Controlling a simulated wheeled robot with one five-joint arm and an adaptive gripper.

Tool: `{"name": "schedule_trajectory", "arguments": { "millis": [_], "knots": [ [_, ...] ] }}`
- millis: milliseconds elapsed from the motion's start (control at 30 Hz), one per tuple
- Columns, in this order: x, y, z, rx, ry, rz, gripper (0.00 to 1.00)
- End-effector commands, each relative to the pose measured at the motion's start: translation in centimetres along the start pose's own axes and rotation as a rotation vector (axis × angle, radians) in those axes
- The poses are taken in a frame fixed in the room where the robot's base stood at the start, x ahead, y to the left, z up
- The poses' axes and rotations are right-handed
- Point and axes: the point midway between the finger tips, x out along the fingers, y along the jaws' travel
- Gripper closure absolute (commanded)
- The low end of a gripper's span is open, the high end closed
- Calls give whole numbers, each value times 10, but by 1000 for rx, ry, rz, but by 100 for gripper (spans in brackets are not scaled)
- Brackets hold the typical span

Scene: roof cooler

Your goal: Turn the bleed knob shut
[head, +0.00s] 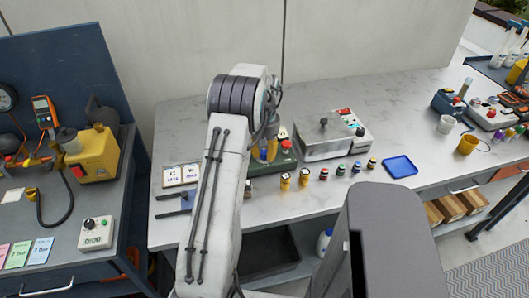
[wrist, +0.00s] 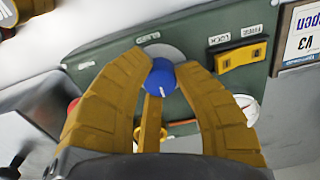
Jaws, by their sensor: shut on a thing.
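The bleed knob (wrist: 162,77) is a round blue knob with a white line on its face, pointing down and slightly right in the wrist view. It sits on a pale round plate on a green panel (wrist: 110,52), beside a small label. My gripper (wrist: 163,72) has its yellow fingers closed around the knob from both sides, with a third finger below it. In the head view, the green box (head: 286,160) stands on the bench behind my arm, which hides much of it and most of my gripper.
On the panel, a yellow slider (wrist: 242,55) sits beside FREE and LOCK labels, with a card (wrist: 300,38) beyond it. A grey metal box (head: 325,140) stands right of the green box. Several small bottles line the front, and a blue tray (head: 400,166) lies further right.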

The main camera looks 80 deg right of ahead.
Motion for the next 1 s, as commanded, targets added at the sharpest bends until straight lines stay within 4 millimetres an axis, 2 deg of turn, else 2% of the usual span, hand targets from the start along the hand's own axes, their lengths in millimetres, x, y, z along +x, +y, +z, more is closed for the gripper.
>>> {"name": "schedule_trajectory", "arguments": {
  "millis": [33, 67, 333, 667, 867, 1000],
  "knots": [
    [3, 0, 2, 1, -8, -3, 100],
    [3, 0, 2, 1, -8, -3, 70],
    [1, 0, 1, 1, -4, -1, 46],
    [-2, 0, 0, 1, 0, 0, 45],
    [-24, 0, -1, 1, 3, 1, 45],
    [-49, 0, -1, 1, 4, 2, 45]
  ]
}}
